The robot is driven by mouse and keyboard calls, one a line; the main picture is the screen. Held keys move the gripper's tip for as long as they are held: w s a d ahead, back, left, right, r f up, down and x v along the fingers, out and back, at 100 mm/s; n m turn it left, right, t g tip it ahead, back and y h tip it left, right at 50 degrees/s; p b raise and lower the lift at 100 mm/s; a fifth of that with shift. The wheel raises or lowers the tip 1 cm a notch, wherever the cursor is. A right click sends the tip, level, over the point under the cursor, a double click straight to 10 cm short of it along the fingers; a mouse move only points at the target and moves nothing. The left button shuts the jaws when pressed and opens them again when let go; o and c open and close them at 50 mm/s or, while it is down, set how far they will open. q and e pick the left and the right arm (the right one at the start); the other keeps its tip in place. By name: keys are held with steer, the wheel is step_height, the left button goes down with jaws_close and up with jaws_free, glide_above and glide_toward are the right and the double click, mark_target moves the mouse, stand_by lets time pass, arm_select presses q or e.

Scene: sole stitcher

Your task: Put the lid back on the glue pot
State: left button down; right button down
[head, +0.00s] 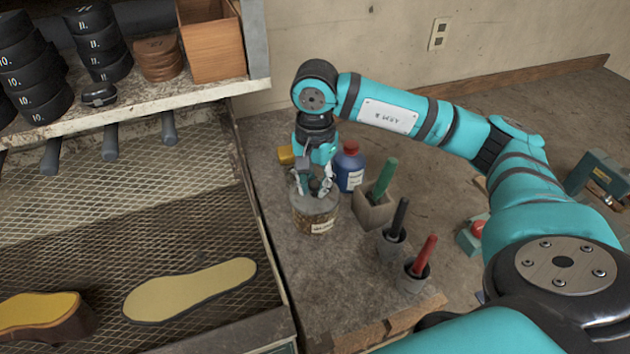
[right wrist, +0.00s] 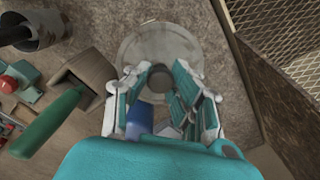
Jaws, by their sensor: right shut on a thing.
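The glue pot (head: 318,221) is a squat round jar with brownish sides and a pale label, standing on the grey bench top. Its round grey lid (right wrist: 160,42) has a dark knob (right wrist: 160,79) in the middle. My right gripper (head: 314,187) points down over the pot, and its fingers (right wrist: 160,85) are shut on the knob. The lid is at the pot's mouth; whether it sits fully down I cannot tell, as my fingers hide part of the rim. My left gripper is not in view.
A blue bottle with a red cap (head: 349,168) stands close behind the pot. A green-handled tool stands in a block (head: 372,211) to the right, with black-handled (head: 391,246) and red-handled (head: 415,277) tools in cups nearer. A mesh rack (head: 190,220) borders the left.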

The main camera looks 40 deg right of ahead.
steer(key=shift+r+b, duration=0.1)
steer(key=shift+b, duration=0.5)
stand_by(1.3)
steer(key=shift+f+b, duration=0.25)
steer(key=shift+b, duration=0.45)
stand_by(0.9)
stand_by(0.3)
steer(key=c, duration=0.6)
jaws_free()
steer(key=shift+r, duration=0.2)
steer(key=shift+r+p, duration=1.9)
steer(key=shift+r, duration=1.45)
jaws_close()
